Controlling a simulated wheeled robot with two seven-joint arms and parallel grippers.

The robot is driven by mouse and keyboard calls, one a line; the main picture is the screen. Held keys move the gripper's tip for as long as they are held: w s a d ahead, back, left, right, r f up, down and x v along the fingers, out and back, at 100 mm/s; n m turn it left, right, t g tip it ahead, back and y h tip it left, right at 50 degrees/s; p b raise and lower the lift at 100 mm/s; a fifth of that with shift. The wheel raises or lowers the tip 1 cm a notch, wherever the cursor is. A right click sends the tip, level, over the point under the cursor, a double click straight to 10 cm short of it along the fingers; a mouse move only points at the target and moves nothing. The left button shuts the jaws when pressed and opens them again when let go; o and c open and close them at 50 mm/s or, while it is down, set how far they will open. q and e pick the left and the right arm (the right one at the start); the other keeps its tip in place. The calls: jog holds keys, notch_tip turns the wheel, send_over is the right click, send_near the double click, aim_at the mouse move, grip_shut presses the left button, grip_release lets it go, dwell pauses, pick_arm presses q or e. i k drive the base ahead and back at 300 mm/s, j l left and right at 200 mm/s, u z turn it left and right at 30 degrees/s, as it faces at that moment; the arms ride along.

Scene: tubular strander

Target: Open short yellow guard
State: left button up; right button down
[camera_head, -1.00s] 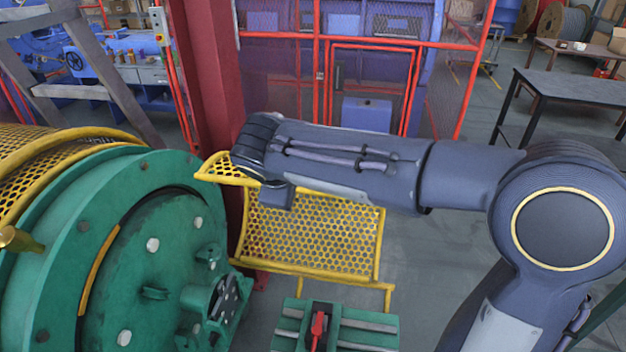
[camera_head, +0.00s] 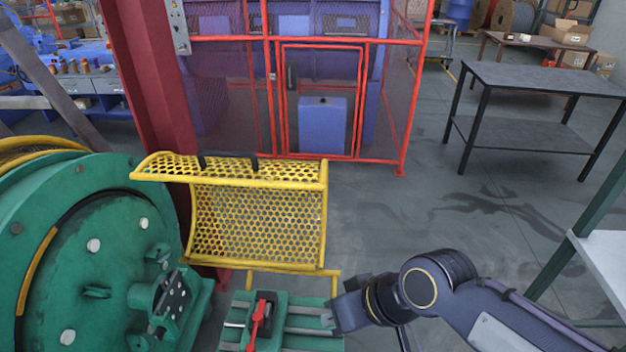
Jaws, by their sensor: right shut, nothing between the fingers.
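The short yellow guard (camera_head: 258,222) is a perforated yellow panel with a tubular frame, just right of the big green wheel. It stands raised, with its mesh face upright and a curved top part reaching left. A black handle (camera_head: 228,156) sits on its top edge. My right gripper (camera_head: 329,319) is low in the view, below and right of the guard, beside the green base. It is apart from the guard, shut and empty; its fingertips are small here. My left gripper is not in view.
A green machine wheel (camera_head: 95,255) fills the left. A green base with a red lever (camera_head: 260,318) lies below the guard. A red post (camera_head: 150,80) and a red mesh fence (camera_head: 410,90) stand behind. A dark table (camera_head: 540,82) is at the right; the floor between is clear.

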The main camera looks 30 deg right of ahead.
aim_at(202, 158)
jog(key=k+l+u, duration=0.15)
jog(key=l, duration=0.2)
jog(key=k+l+u, duration=0.15)
jog(key=l, duration=0.2)
jog(key=l+u, duration=0.15)
jog(key=l, duration=0.15)
jog(key=k+l+u, duration=0.15)
jog(key=l+u, duration=0.25)
jog(key=l, duration=0.45)
jog(key=l+u, duration=0.3)
jog(key=l, duration=0.35)
jog(key=k+l+u, duration=0.25)
jog(key=l, duration=0.4)
jog(key=i+l+u, duration=0.1)
jog(key=l, duration=0.35)
jog(key=i+l+u, duration=0.1)
jog(key=l, duration=0.4)
jog(key=i+l+u, duration=0.1)
jog(key=l, duration=0.4)
jog(key=i, duration=0.05)
